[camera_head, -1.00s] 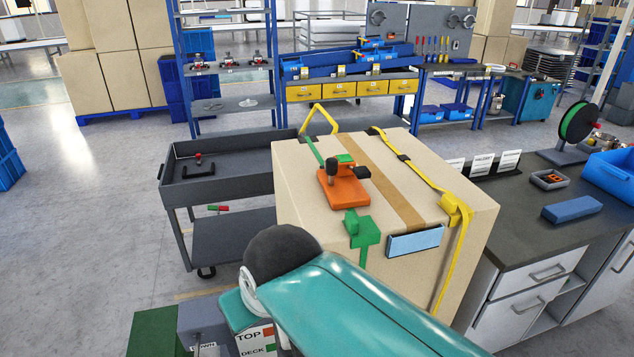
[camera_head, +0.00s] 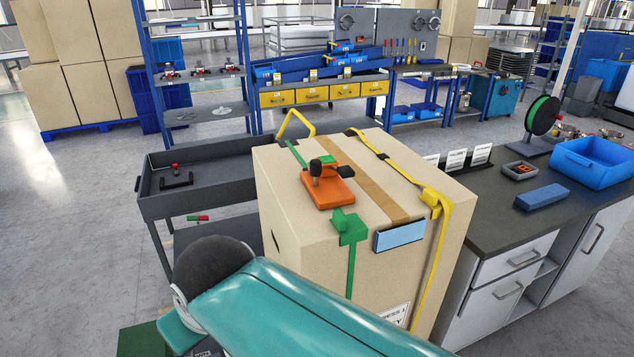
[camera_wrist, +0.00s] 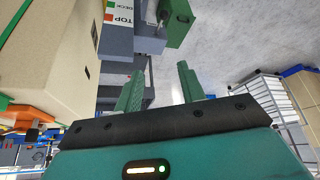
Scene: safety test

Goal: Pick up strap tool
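The strap tool (camera_head: 328,190), an orange plate with a black knob and lever, sits on top of a large cardboard box (camera_head: 285,205). It lies by the green strap (camera_head: 350,235), left of a brown tape strip. In the wrist view, an orange part, seemingly the same tool (camera_wrist: 30,113), shows at the left edge, partly cut off. My gripper (camera_wrist: 160,85) has its two green fingers spread with nothing between them. It is apart from the tool, beside the box and over the floor side. In the head view my teal arm crosses the bottom; the fingers are hidden.
A yellow strap (camera_head: 428,200) with a buckle runs over the box's right side. A dark cart (camera_head: 205,190) stands left of the box. A counter (camera_head: 490,200) with a blue block (camera_head: 541,197) and blue bin (camera_head: 592,165) stands right. Open floor lies left.

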